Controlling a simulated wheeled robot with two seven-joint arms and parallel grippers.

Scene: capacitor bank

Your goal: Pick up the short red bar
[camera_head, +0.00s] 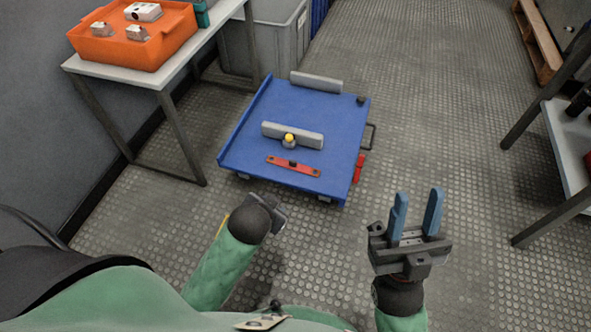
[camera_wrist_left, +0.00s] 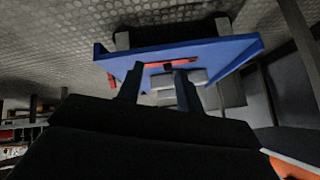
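A red part (camera_head: 359,168) sits at the cart's right side. A table with an orange bin (camera_head: 132,48) is at left; shelving (camera_head: 570,145) is at right. Floor between is clear.

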